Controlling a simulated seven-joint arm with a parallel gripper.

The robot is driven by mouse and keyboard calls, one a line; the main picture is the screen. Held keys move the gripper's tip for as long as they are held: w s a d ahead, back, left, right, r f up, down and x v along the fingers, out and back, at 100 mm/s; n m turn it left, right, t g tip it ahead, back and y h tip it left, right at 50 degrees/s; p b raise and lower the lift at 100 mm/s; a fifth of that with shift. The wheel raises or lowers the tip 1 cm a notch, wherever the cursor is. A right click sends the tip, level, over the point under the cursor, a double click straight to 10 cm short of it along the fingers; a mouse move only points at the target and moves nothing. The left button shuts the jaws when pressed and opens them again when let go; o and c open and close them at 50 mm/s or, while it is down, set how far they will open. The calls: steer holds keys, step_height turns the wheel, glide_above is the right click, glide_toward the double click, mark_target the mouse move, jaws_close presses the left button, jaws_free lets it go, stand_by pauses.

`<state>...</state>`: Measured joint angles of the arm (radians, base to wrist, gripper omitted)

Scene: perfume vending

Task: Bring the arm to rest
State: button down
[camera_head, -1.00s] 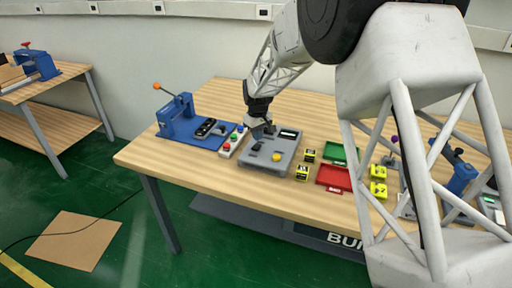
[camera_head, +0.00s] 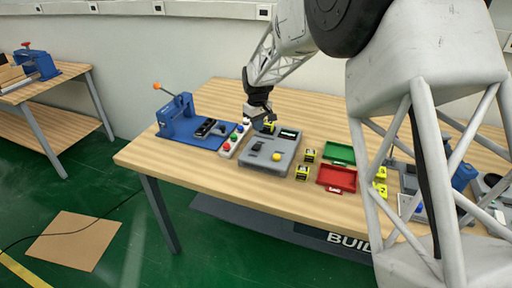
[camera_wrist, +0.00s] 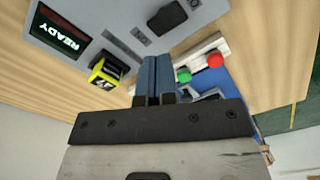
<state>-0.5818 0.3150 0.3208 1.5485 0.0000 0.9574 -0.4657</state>
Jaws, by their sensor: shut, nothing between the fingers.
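My gripper (camera_head: 259,112) is above the back left of the grey device (camera_head: 280,166) on the wooden table (camera_head: 160,160). In the wrist view my gripper (camera_wrist: 153,76) has its two blue fingers together, with nothing between them. A yellow and black box (camera_wrist: 106,70) stands on the grey device beside the fingers, apart from them. The same box (camera_head: 269,127) shows just under the gripper in the head view. The device's screen (camera_wrist: 60,40) reads READY.
A button strip (camera_head: 234,140) and a blue press (camera_head: 180,120) stand left of the device. Yellow and black boxes (camera_head: 302,173), a red tray (camera_head: 337,178) and a green tray (camera_head: 339,152) lie to its right. The table behind the device is clear.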

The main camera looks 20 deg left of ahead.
stand_by(0.3)
steer(key=s+d+r+m, duration=0.2)
steer(key=s+d+r, duration=0.35)
steer(key=d, duration=0.45)
steer(key=s+d+r+m+t, duration=0.15)
steer(key=s+d+r, duration=0.4)
steer(key=d, duration=0.55)
steer(key=s+d+r+m, duration=0.3)
steer(key=s+d+r, duration=0.25)
steer(key=d, duration=0.45)
steer(key=s+d+m, duration=0.2)
steer(key=s+d, duration=0.4)
steer(key=s, duration=0.3)
steer(key=s+d+f+m, duration=0.1)
steer(key=s+d, duration=0.5)
steer(key=s, duration=0.3)
steer(key=s+d+m+t, duration=0.1)
steer(key=s+d+m, duration=0.1)
steer(key=s+d, duration=0.4)
steer(key=s, duration=0.3)
steer(key=shift+s+f+m, duration=0.35)
steer(key=shift+s+f, duration=0.05)
